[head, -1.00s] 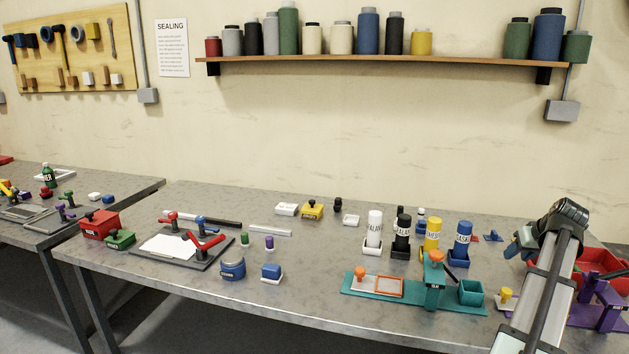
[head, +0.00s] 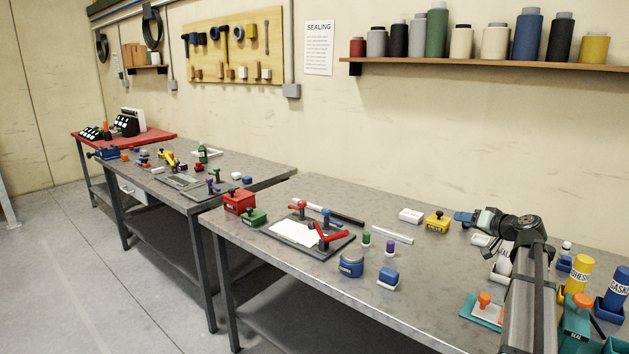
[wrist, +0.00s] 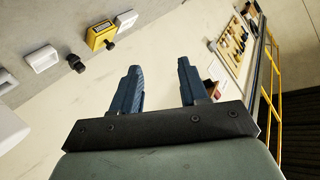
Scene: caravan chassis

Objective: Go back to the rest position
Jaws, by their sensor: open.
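My gripper (head: 464,217) is above the back of the workbench, to the right of a yellow box-shaped item (head: 437,222). In the wrist view my gripper (wrist: 158,85) shows two blue fingers spread apart with nothing between them. The yellow item also shows in the wrist view (wrist: 101,36), up and left of the fingers, apart from them. My arm rises at the right of the head view and hides part of the bench.
The workbench (head: 225,222) carries a clamp plate with white sheet (head: 297,232), a red box (head: 239,202), a blue jar (head: 351,263) and a teal fixture (head: 575,325). Yellow (head: 579,277) and blue bottles (head: 616,288) stand at right. A shelf (head: 480,65) hangs above.

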